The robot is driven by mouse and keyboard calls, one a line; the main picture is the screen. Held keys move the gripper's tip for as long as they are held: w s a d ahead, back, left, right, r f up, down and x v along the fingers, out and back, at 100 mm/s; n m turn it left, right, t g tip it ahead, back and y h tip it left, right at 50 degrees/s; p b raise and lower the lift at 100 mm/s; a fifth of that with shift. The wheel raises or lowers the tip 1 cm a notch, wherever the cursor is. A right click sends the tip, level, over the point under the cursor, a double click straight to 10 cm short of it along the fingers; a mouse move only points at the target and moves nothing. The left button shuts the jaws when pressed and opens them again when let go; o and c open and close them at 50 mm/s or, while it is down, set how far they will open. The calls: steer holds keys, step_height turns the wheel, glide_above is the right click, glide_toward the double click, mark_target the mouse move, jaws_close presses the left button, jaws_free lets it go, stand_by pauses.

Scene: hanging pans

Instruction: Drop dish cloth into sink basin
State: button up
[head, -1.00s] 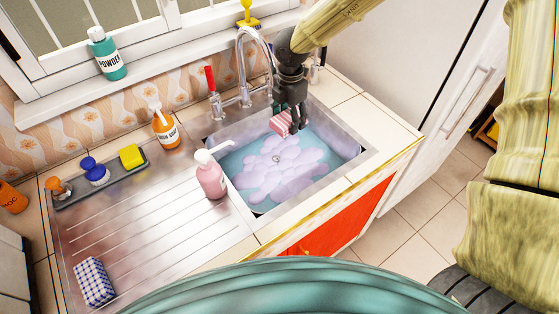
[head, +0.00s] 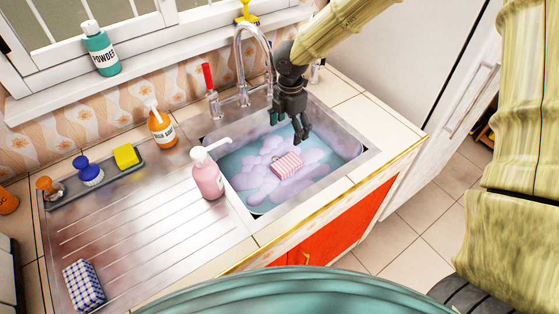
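The red-and-white striped dish cloth (head: 287,165) is in the sink basin (head: 345,148), among lilac foam and bluish water. My gripper (head: 290,132) is above the back part of the basin, apart from the striped cloth. Its dark fingers are spread, with nothing between them. A second cloth, blue-and-white checked (head: 84,285), lies folded on the left front of the metal drainboard (head: 150,235).
A pink pump bottle (head: 208,175) stands at the basin's left edge. The tap (head: 243,60) rises behind the basin, close to my arm. An orange bottle (head: 160,126) and a tray with brushes and a yellow sponge (head: 126,156) are at the back left.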

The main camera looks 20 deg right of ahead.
steer(key=shift+r, duration=0.1)
step_height(320, 180, up, 8)
stand_by(0.8)
steer(key=shift+w, duration=0.1)
steer(key=shift+f, duration=0.2)
